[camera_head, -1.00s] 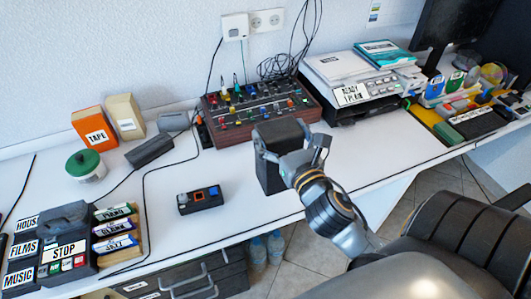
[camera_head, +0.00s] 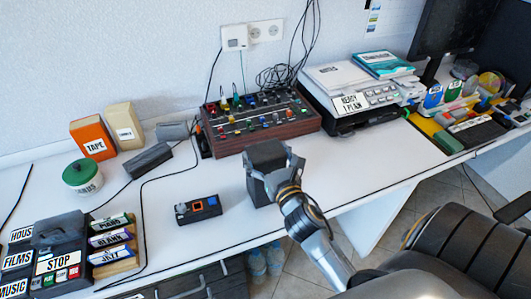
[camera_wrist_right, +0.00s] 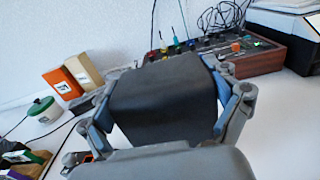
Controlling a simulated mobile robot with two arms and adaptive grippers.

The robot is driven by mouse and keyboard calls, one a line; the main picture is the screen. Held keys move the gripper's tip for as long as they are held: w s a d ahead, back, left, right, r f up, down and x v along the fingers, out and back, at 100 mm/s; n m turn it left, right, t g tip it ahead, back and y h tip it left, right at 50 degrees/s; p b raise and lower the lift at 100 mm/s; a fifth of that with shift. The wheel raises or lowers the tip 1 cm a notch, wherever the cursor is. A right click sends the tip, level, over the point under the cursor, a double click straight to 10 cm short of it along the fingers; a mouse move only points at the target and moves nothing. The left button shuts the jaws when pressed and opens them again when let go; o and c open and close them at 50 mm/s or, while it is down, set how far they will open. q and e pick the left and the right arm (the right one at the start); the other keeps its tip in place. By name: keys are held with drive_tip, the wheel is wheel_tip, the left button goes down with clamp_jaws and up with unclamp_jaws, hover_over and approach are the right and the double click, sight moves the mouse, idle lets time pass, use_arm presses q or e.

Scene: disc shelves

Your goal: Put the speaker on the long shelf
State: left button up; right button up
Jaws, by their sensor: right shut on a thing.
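The speaker is a dark grey, box-shaped thing (camera_head: 264,158), upright near the front middle of the white desk. My right gripper (camera_head: 283,166) is shut on it from the front right. In the right wrist view the speaker (camera_wrist_right: 166,95) fills the space between the two fingers of the gripper (camera_wrist_right: 165,112). I cannot tell whether the speaker's bottom touches the desk. My left gripper is not in view. No long shelf can be made out in these views.
A mixer with coloured knobs (camera_head: 262,125) stands behind the speaker, and a printer (camera_head: 345,95) is at the back right. A small black device (camera_head: 198,209) lies to the left. Cassette stacks and a player (camera_head: 62,262) fill the front left. Clear desk lies right of the speaker.

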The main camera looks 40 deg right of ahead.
drive_tip(key=o, duration=1.4)
drive_tip(key=shift+f, duration=0.15)
drive_tip(key=shift+o, duration=0.8)
